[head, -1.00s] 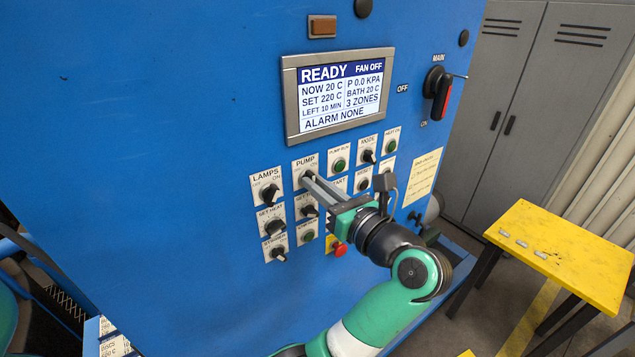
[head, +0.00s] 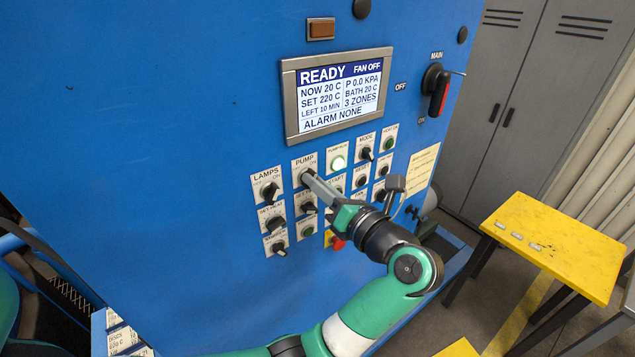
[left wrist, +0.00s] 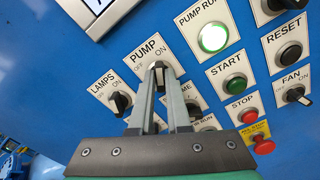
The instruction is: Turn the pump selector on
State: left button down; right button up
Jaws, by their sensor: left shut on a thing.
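The pump selector (left wrist: 158,72) is a black knob on a white plate marked PUMP, OFF and ON, below the screen. In the left wrist view my left gripper (left wrist: 160,75) is shut on this knob, a fingertip on each side. In the head view the left gripper (head: 308,176) reaches the PUMP plate (head: 303,161) and hides most of the knob. The PUMP RUN lamp (head: 338,162) glows bright green-white; it is also lit in the left wrist view (left wrist: 214,38). My right gripper is not in view.
The LAMPS selector (head: 269,191) is close left of the pump plate. START (left wrist: 235,84), STOP (left wrist: 249,116) and a red emergency button (left wrist: 263,145) lie to the right. The screen (head: 338,92) reads READY, FAN OFF. A yellow table (head: 560,245) stands right.

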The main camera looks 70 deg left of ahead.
pick_arm(q)
jog(key=c, duration=0.9)
grip_release()
jog(key=b+v, duration=0.2)
jog(key=v, duration=0.9)
jog(key=shift+d, duration=0.3)
